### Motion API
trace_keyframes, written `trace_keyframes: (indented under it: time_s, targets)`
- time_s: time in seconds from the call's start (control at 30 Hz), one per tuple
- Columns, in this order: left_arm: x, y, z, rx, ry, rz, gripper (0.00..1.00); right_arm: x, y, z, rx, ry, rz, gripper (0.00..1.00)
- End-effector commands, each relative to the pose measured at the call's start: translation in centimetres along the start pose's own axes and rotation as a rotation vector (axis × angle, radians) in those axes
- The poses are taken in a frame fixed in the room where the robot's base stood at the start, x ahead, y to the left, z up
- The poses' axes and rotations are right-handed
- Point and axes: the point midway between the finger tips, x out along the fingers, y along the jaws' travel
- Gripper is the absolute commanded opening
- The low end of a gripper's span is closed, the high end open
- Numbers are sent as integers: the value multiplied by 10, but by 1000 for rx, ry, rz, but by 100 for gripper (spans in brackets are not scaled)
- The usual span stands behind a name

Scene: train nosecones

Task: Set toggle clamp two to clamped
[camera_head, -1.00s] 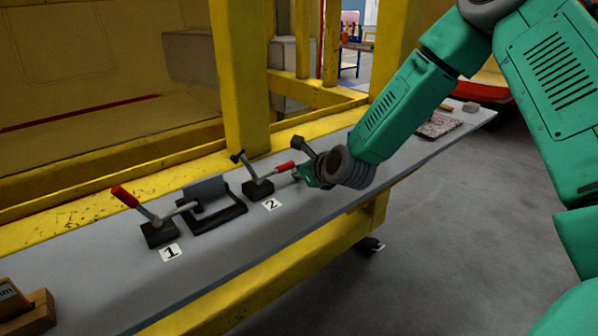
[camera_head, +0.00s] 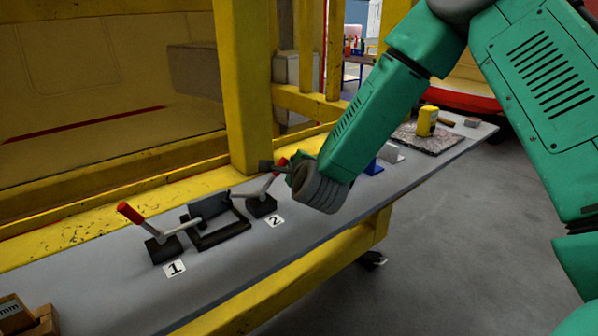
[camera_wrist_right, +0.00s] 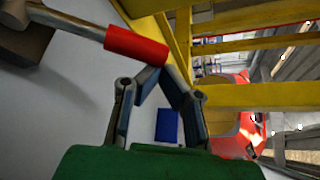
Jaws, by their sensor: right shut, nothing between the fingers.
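Toggle clamp two (camera_head: 262,205) stands on the grey bench beside the label "2" (camera_head: 275,221). Its red handle (camera_head: 281,164) points up and slightly right, and its bar reaches left and low to the edge of the black fixture (camera_head: 222,236); I cannot tell whether it presses on it. My right gripper (camera_head: 272,166) is at the red handle, partly hidden behind my wrist. In the right wrist view, the gripper (camera_wrist_right: 158,75) is shut and empty, with its fingertips right by or against the red handle (camera_wrist_right: 137,47). My left gripper is not in view.
Toggle clamp one (camera_head: 160,248), with a raised red handle, stands left of the fixture. A yellow post (camera_head: 245,90) rises behind clamp two. A blue item (camera_head: 374,167) and a yellow cylinder (camera_head: 427,120) on a slab lie further right. The bench front is clear.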

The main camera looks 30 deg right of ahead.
Motion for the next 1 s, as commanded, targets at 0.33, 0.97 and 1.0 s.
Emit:
trace_keyframes:
  time_s: [0.33,0.97,1.0]
  targets:
    - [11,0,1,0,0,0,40,-13,-5,23,-213,-3,-125,0]
    - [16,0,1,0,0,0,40,-20,-7,35,-316,-2,-186,0]
    - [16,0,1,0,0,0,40,-20,-7,35,-316,-2,-186,0]
